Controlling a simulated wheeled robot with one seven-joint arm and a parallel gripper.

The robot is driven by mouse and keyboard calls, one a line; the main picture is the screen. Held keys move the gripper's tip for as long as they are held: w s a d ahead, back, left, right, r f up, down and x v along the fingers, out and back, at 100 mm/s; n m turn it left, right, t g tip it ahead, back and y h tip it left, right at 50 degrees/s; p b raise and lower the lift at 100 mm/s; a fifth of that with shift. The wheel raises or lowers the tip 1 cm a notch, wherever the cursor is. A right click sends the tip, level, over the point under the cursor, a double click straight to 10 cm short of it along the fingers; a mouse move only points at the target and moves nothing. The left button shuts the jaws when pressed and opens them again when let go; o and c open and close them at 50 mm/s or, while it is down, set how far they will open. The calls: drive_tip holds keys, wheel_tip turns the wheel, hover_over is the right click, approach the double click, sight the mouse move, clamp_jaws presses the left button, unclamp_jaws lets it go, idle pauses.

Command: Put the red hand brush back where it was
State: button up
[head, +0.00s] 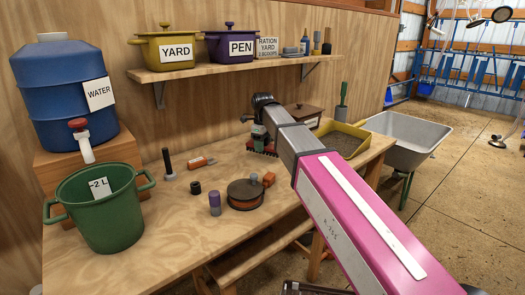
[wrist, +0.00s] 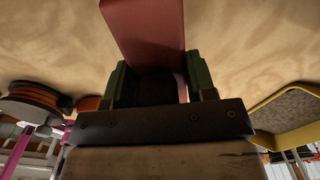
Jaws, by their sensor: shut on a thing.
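My gripper (head: 259,134) hangs below the end of my arm, low over the back middle of the wooden workbench (head: 165,240). Its green fingers (wrist: 158,84) show in the wrist view, closed on a flat red piece that I take for the red hand brush (wrist: 145,28). In the head view, a little red of the brush (head: 262,151) shows under the fingers, close to the bench top. My arm and gripper hide most of it. I cannot tell whether it touches the bench.
A dark reel (head: 246,195), a purple-capped cylinder (head: 215,204) and an orange-handled tool (head: 200,162) lie left of my gripper. A loaded shelf (head: 215,65) overhangs behind. A green bucket (head: 105,215) stands left.

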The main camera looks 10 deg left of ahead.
drive_tip(key=shift+f, duration=1.3)
drive_tip(key=o, duration=1)
drive_tip(key=shift+f, duration=0.1)
wheel_tip(320, 180, up, 12)
drive_tip(key=shift+r, duration=0.15)
